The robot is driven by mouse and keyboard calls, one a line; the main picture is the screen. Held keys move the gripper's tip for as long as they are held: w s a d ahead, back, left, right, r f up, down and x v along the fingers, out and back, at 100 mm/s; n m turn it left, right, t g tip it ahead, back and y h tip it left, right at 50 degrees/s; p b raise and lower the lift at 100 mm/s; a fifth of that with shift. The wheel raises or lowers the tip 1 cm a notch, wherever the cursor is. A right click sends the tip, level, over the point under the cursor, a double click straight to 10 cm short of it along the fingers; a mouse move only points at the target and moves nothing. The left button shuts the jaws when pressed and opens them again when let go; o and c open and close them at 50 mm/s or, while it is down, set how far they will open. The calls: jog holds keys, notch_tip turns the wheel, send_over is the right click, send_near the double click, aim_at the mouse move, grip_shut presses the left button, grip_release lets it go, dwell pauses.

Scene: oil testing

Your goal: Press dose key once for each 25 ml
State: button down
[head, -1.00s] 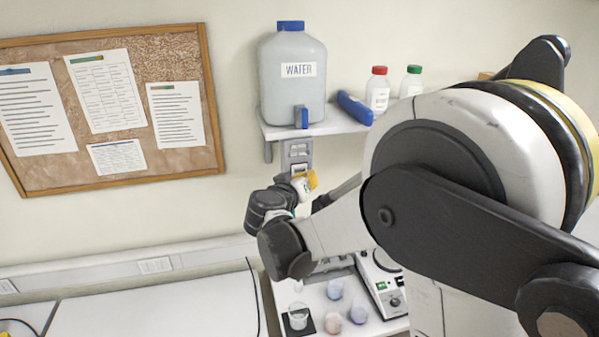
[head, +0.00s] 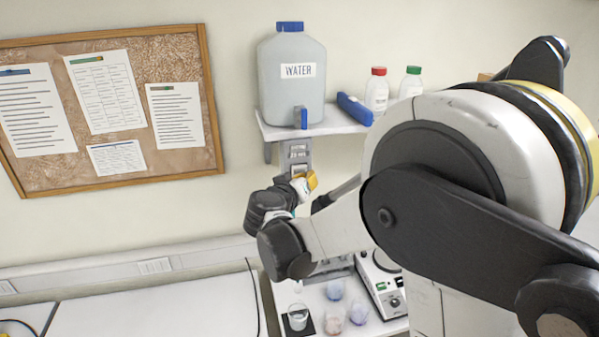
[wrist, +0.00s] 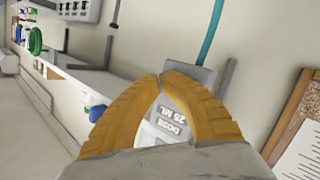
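The grey dosing unit (head: 298,150) hangs on the wall under the shelf, below the water container (head: 291,85). My gripper (head: 308,180) is at the lower part of this unit in the head view. In the wrist view my gripper's yellow fingers (wrist: 161,78) meet at their tips, with nothing visible held. A label plate reading "DOSE 25 ML" (wrist: 172,128) shows between the fingers. The tips are close to the grey unit; I cannot tell whether they touch the key. A clear beaker (head: 298,317) stands on a dark pad below.
The shelf (head: 335,127) also holds a blue object (head: 354,109) and bottles with red (head: 377,92) and green (head: 412,83) caps. Small cups (head: 358,313) and a white instrument (head: 383,285) stand near the beaker. The bench at left (head: 155,308) is clear.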

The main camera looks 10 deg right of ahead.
jog(key=shift+w, duration=0.1)
dwell(0.3)
jog(key=shift+w, duration=0.4)
jog(key=shift+w+b, duration=0.45)
dwell(0.7)
dwell(0.3)
jog(key=shift+s, duration=0.95)
jog(key=shift+s+b, duration=0.4)
jog(key=shift+s, duration=2.1)
jog(key=shift+f, duration=0.15)
